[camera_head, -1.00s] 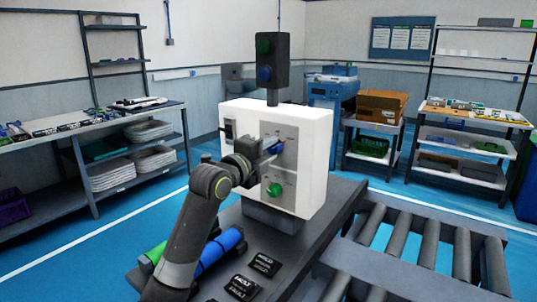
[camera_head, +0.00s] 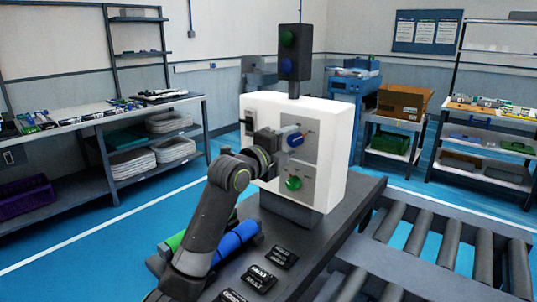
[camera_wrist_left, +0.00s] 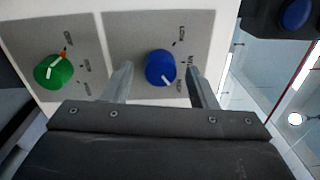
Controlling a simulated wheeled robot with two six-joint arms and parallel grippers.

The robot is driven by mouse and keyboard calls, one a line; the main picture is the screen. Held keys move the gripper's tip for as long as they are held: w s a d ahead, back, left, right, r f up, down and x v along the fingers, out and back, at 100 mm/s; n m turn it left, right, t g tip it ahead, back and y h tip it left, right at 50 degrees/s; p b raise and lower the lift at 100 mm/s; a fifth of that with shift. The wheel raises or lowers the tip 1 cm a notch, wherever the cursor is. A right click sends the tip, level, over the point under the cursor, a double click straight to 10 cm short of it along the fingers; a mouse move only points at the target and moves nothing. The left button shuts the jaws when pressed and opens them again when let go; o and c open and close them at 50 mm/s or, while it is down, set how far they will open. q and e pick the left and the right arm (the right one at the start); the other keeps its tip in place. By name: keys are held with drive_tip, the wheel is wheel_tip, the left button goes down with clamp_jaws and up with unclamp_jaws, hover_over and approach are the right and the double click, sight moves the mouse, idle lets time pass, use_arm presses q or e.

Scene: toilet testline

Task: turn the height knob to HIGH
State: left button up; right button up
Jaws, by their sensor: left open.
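The white control box (camera_head: 320,125) stands on the dark bench and has a blue knob (camera_head: 295,140) above a green knob (camera_head: 293,183). My left gripper (camera_head: 287,133) is in front of the blue knob. In the left wrist view the blue knob (camera_wrist_left: 160,68) lies between the spread fingers of my left gripper (camera_wrist_left: 160,72), with gaps on both sides. Its white pointer line slants toward the lower right, near the lowest of the small labels, which is hard to read. The green knob (camera_wrist_left: 53,71) sits to the left, clear of the fingers. My right gripper is not in view.
A dark lamp post (camera_head: 295,52) with green and blue lights rises behind the box. Blue and green cylinders (camera_head: 237,242) and black label blocks (camera_head: 262,277) lie on the bench near my arm. A roller conveyor (camera_head: 440,240) is at the right; shelves line the walls.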

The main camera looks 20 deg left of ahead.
use_arm(q)
drive_tip(key=v, duration=1.7)
drive_tip(key=shift+b, duration=0.3)
